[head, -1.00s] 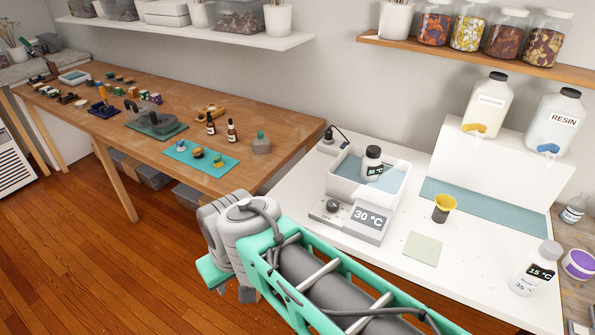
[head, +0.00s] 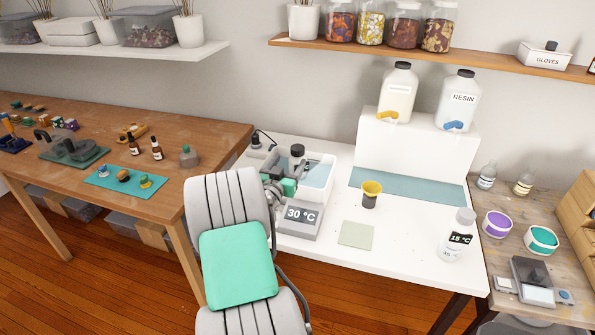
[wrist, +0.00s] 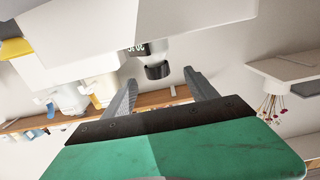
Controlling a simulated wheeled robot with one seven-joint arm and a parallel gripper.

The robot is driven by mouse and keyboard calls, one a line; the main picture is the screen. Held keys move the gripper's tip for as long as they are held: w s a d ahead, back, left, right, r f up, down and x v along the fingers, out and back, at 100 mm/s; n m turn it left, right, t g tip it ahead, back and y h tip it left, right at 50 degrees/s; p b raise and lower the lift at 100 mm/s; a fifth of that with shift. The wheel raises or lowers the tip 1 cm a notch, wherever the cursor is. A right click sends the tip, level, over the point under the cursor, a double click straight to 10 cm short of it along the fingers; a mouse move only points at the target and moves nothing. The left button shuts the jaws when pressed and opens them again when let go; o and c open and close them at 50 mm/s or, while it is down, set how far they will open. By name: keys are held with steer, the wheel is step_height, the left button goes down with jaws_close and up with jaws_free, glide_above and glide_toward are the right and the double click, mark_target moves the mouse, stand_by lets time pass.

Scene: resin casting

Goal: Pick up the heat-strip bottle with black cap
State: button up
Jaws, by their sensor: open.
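The heat-strip bottle with black cap (head: 297,151) stands in the water bath (head: 318,190) at the centre of the head view. Its cap shows; its lower body is hidden by the bath wall and my gripper. In the wrist view, which looks upside down, the bottle (wrist: 182,47) shows its black cap and part of its dark strip with pale digits. My gripper (wrist: 160,78) is open and empty. The cap lies between the lines of its two fingers, ahead of them and apart. In the head view my arm hides most of the gripper.
A 30 °C display unit (head: 302,216) fronts the bath. A white-capped bottle reading 15 °C (head: 457,236) stands at the table's right. A yellow-topped cup (head: 371,194) and a pale green pad (head: 356,234) lie between. Two large dispensers stand on a white riser (head: 410,150) behind.

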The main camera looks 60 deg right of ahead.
mark_target(296, 153)
steer(key=d+p, duration=0.1)
steer(key=d, duration=0.1)
steer(key=d+p, duration=0.1)
steer(key=d, duration=0.5)
steer(key=shift+w+r+p, duration=0.1)
steer(key=shift+w+p, duration=0.15)
steer(key=shift+p, duration=0.15)
jaws_close()
steer(key=shift+r, duration=0.1)
